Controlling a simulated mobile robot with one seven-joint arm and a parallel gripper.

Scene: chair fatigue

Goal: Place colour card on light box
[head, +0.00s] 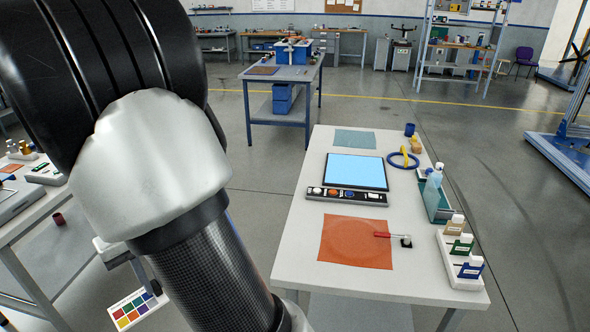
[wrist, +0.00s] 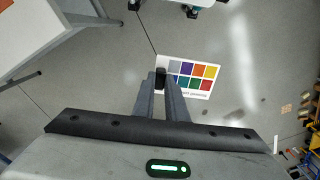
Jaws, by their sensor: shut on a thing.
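The colour card (head: 137,306) is a white card with rows of coloured squares, low at the left in the head view. My gripper (head: 152,287) is shut on its edge and holds it over the floor, left of the table. In the wrist view the card (wrist: 196,78) sticks out beyond the fingertips (wrist: 161,78), its coloured squares facing the camera. The light box (head: 356,171) is a flat black-framed panel with a bright pale blue top, on the white table. Its top is bare. My arm hides part of the room at the left.
Another workbench (head: 32,212) stands left.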

